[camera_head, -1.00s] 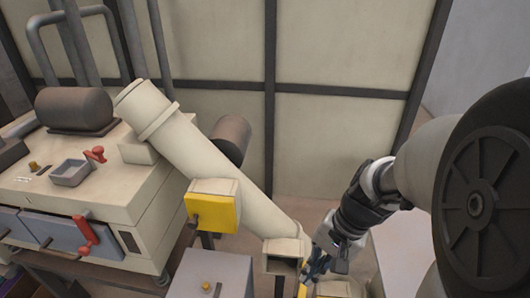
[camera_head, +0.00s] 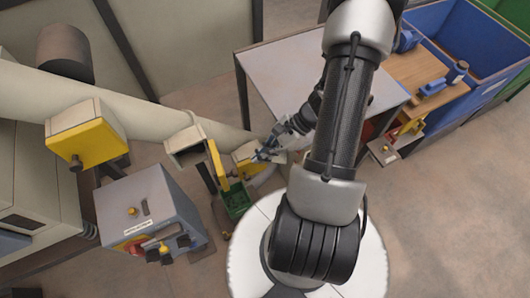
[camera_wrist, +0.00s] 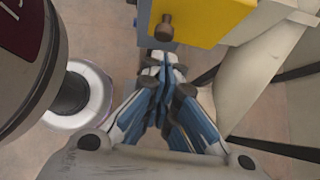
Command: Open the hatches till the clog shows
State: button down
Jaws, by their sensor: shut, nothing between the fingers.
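A cream duct (camera_head: 140,112) slopes across the head view and carries hatches along its side. The left yellow hatch (camera_head: 88,142) is closed, with a brown knob. The middle hatch housing (camera_head: 184,146) has a dark opening, and its yellow door (camera_head: 216,160) stands swung aside; I see no clog there, but the inside is shadowed. The right yellow hatch (camera_head: 246,157) looks closed; its yellow face (camera_wrist: 212,18) and brown knob (camera_wrist: 164,28) fill the top of the wrist view. My gripper (camera_head: 262,155) is shut and empty, its blue-grey fingertips (camera_wrist: 160,62) just short of that knob.
A grey control box (camera_head: 150,215) with a red switch stands below the duct. A green container (camera_head: 235,200) is on the floor side near the open door. A grey table (camera_head: 290,75) and a blue bin (camera_head: 480,50) stand to the right.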

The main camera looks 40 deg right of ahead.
jog(key=b+x, duration=0.1)
jog(key=x, duration=0.5)
jog(key=shift+b, duration=0.3)
